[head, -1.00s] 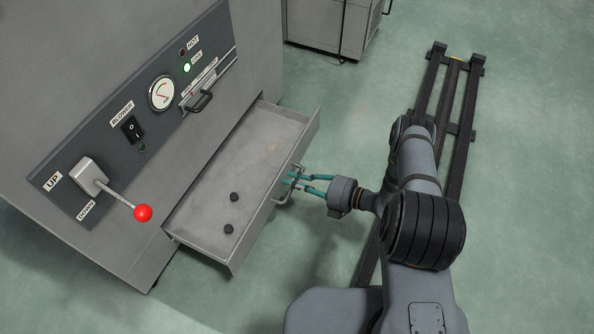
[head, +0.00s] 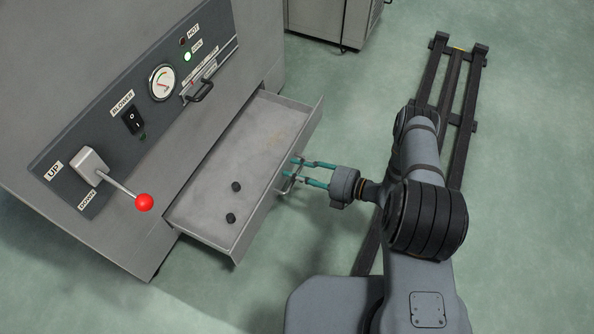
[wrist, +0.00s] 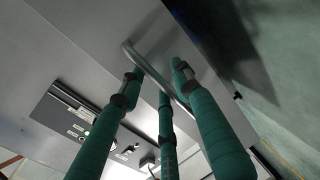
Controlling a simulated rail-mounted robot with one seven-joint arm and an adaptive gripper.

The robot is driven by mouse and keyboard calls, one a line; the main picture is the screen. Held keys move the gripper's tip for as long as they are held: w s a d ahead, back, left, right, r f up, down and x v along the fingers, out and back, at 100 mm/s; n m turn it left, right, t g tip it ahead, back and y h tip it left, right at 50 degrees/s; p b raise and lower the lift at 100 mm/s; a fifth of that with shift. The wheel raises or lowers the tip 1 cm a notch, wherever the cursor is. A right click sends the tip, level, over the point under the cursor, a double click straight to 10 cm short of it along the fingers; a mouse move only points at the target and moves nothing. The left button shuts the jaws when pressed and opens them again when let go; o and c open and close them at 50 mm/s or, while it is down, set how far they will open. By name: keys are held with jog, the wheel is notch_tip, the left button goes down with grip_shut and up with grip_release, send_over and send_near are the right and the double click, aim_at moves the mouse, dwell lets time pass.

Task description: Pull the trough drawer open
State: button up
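The trough drawer (head: 205,182) is pulled well out of the grey machine and shows its shallow grey tray in the head view. Its bar handle (head: 287,186) is on the drawer front; the handle also shows in the wrist view (wrist: 146,66). My gripper (head: 290,168) has teal fingers and is at the handle. In the wrist view the gripper's fingers (wrist: 158,78) are spread apart, with the handle bar passing between them. The gripper looks open, and I cannot tell whether any finger touches the bar.
Two small black knobs (head: 233,202) are in the drawer. The machine panel (head: 130,120) carries a gauge, a blower switch, a smaller handle (head: 199,92) and a red-balled lever (head: 144,203). A grey cabinet (head: 335,20) stands behind.

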jog(key=shift+d, duration=0.1)
jog(key=v, duration=1.2)
jog(key=x, duration=1.2)
jog(key=shift+a, duration=0.2)
jog(key=shift+f, duration=0.1)
